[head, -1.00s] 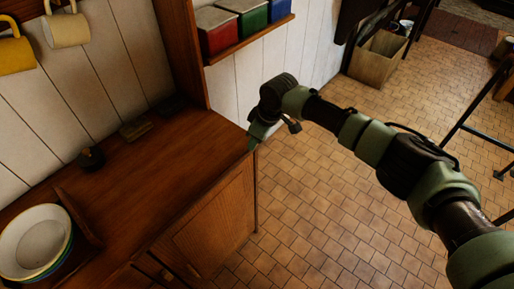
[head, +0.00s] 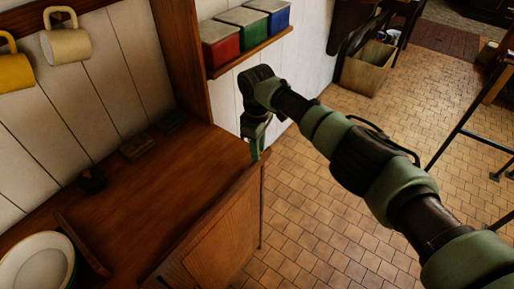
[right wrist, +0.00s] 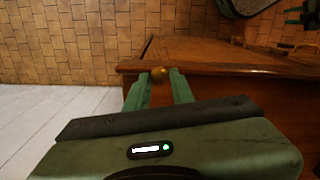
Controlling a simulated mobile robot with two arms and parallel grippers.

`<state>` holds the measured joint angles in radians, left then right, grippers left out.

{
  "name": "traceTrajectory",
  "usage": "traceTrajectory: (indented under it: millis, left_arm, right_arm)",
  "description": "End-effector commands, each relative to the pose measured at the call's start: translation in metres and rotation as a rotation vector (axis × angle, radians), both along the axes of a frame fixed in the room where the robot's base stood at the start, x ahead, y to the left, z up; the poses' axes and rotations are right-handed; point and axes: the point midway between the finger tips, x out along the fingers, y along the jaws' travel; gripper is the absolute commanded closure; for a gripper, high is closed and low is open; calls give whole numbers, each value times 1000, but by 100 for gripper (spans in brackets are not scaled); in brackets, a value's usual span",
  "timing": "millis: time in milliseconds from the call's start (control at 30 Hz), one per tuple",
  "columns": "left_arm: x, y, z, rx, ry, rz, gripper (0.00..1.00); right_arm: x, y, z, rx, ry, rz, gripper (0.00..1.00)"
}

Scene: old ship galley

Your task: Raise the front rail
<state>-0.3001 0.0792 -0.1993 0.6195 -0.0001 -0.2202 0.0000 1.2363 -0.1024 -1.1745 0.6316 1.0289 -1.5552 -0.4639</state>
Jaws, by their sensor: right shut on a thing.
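My right gripper (head: 256,152) is at the far right end of the wooden counter (head: 165,185), at its front corner. In the right wrist view its two green fingers (right wrist: 159,82) are closed about a small round brass knob (right wrist: 160,72). The knob sits at the end of a long wooden strip along the counter's front edge, which looks like the front rail (right wrist: 235,70). In the head view the knob is hidden, and I cannot tell the rail's exact height above the counter top. My left gripper is not in view.
Red, green and blue tins (head: 220,47) stand on a wall shelf above. A bin (head: 373,67) is on the tiled floor; the floor beside the counter is clear.

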Motion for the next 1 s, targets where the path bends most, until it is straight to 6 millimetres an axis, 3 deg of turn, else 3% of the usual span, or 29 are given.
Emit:
traceTrajectory:
  millis: [100, 133, 200, 567, 1000]
  left_arm:
    - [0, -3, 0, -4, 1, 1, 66]
    - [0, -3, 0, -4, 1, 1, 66]
    - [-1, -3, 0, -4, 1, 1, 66]
    - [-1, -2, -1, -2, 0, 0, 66]
    - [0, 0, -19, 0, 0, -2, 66]
  right_arm:
    - [-2, 1, -3, 0, 5, 2, 100]
    - [-2, 1, -3, 0, 5, 2, 71]
    - [-2, 0, -2, 0, 4, 2, 55]
    - [0, 0, 2, 0, 1, 1, 55]
    - [1, 2, 66, 0, 1, 2, 55]
